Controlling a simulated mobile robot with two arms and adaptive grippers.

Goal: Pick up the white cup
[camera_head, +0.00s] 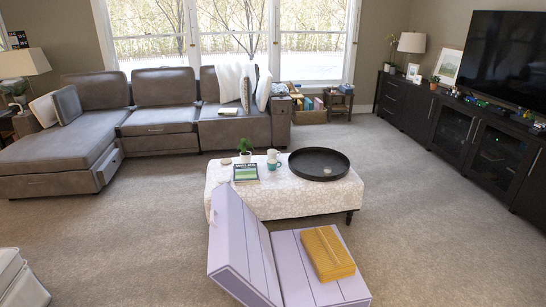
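A small white cup (272,154) stands at the back of the patterned ottoman (290,199), in the middle of the head view. A teal cup (272,165) is just in front of it and seems to hide its lower part. From here I cannot tell whether the two cups touch. Neither of my grippers is in view.
On the ottoman are a green book (246,173), a potted plant (245,148) and a round black tray (319,164). Lavender panelled pieces (240,245) stand in front, with a yellow item (327,253). Carpet (420,220) is clear to the right.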

